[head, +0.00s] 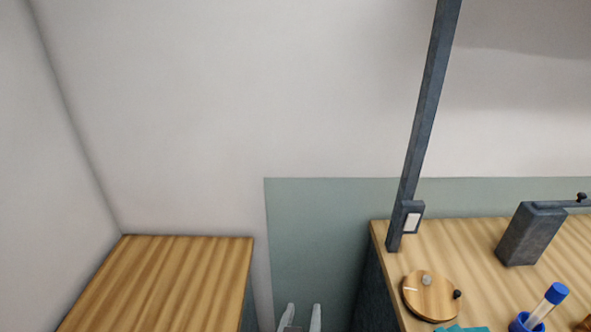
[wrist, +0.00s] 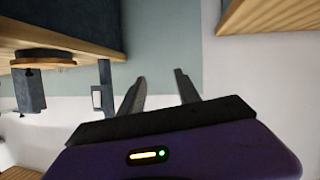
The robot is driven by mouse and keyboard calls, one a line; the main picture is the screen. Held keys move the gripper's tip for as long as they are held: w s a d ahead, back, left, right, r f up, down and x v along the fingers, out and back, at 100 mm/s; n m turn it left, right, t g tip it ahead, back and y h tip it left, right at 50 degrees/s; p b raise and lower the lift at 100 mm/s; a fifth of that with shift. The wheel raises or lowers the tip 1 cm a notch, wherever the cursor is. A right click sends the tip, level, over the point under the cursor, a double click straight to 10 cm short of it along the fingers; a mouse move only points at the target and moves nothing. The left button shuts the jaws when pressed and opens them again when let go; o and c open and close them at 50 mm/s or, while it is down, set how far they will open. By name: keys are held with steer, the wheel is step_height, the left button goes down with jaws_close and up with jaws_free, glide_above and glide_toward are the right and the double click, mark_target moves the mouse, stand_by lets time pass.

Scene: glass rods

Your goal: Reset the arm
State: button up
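My gripper (head: 302,313) shows at the bottom edge of the head view, in the gap between two wooden counters. In the wrist view my gripper (wrist: 158,82) has its two fingers apart, with nothing between them but the green-grey wall panel behind. The rest of my arm is hidden below the head view.
The right counter (head: 480,285) bears a round wooden disc (head: 432,296), a dark post (head: 425,120), a grey block stand (head: 531,235) and a blue-capped tube (head: 545,305). The left counter (head: 160,285) is bare where visible. The gap between them is free.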

steer(key=s+d+r, duration=0.1)
steer(key=s+d, duration=0.5)
steer(key=s, duration=0.5)
steer(key=s+d+r+y, duration=0.1)
steer(key=s+d, duration=0.5)
steer(key=s, duration=0.6)
steer(key=s+d+r+t+y, duration=0.1)
steer(key=s+d, duration=0.5)
steer(key=s, duration=0.6)
steer(key=shift+d+r, duration=0.3)
steer(key=shift+r, duration=0.5)
